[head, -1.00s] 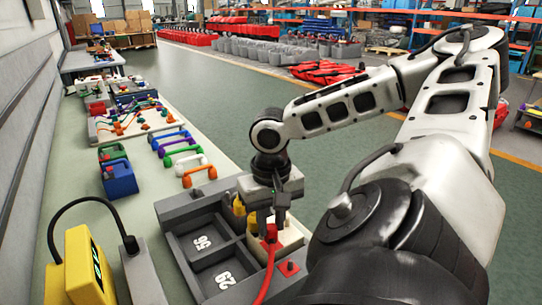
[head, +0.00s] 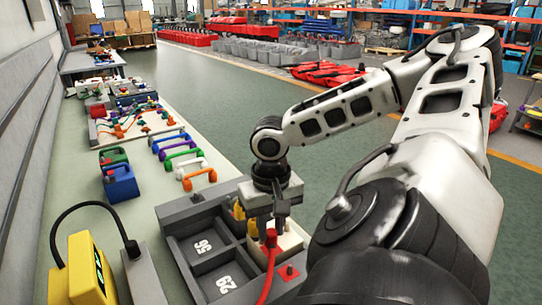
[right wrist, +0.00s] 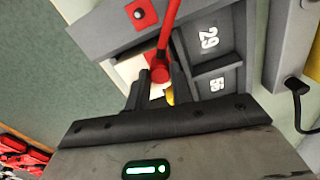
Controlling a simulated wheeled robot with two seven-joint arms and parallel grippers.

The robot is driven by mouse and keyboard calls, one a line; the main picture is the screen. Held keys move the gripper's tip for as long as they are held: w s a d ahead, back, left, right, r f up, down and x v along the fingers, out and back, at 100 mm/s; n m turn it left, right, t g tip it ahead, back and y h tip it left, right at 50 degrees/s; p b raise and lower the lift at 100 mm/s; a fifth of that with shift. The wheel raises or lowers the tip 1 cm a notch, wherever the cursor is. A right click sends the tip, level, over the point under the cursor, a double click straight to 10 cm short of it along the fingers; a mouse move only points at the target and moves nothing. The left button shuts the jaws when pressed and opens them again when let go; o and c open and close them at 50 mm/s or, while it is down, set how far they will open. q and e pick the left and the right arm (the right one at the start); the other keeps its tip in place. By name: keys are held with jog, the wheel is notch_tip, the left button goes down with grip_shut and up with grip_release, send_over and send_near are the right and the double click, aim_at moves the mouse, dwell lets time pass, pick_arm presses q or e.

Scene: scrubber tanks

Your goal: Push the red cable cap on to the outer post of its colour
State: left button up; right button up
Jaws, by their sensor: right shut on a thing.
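The red cable cap (head: 271,238) is held between the fingers of my right gripper (head: 266,230), which is shut on it. The cap also shows in the right wrist view (right wrist: 160,72) between the fingertips, with its red cable (right wrist: 170,25) running away from it. The cap is over or at a white block (head: 292,236); the fingers hide its underside, so I cannot tell whether it touches a post. My left gripper is out of view.

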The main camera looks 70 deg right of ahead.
jog(key=shift+f, duration=0.3)
dwell(0.4)
jog(key=shift+f+b, duration=0.45)
jog(key=shift+f, duration=0.2)
jog(key=o, duration=1.5)
jog(key=shift+r+p, duration=0.45)
jog(key=shift+r, duration=3.8)
